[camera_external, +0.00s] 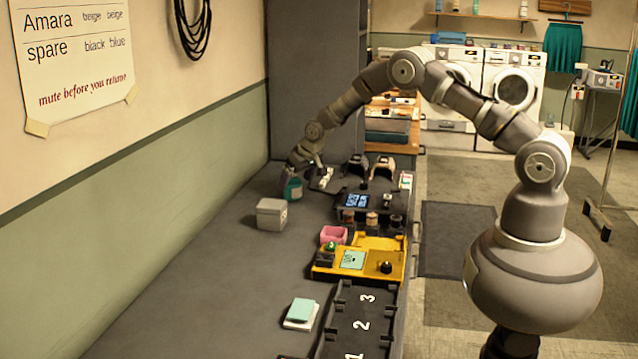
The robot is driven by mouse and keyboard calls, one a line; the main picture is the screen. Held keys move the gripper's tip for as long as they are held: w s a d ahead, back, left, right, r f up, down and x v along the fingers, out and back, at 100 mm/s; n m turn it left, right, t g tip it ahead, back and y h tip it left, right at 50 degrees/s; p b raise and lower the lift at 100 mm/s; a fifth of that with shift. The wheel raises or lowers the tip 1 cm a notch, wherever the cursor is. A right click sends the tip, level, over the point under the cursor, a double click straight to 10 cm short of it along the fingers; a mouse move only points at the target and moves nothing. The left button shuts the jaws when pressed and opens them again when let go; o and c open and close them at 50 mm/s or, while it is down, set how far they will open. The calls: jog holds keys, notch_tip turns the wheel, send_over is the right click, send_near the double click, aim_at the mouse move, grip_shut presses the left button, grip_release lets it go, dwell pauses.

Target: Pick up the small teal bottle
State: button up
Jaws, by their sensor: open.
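The small teal bottle (293,190) stands on the long grey counter (190,290) near its far end, just behind a grey lidded box. Its upper part is partly hidden by my gripper. My gripper (294,178) is open and points down at the bottle, with its jaws at or around the bottle's upper part. The view is too small to tell whether the fingers touch it.
The grey box (271,214) stands close in front of the bottle. A small white item (325,179) lies right of my gripper. Headsets (382,166), a dark device, a pink container (333,235) and a yellow tray (382,243) line the right edge. The counter's left side is clear.

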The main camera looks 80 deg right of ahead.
aim_at(295, 178)
jog(key=x, duration=0.3)
jog(key=shift+w+b, duration=0.15)
jog(key=shift+b, duration=0.25)
jog(key=shift+r, duration=0.1)
jog(key=c, duration=1.2)
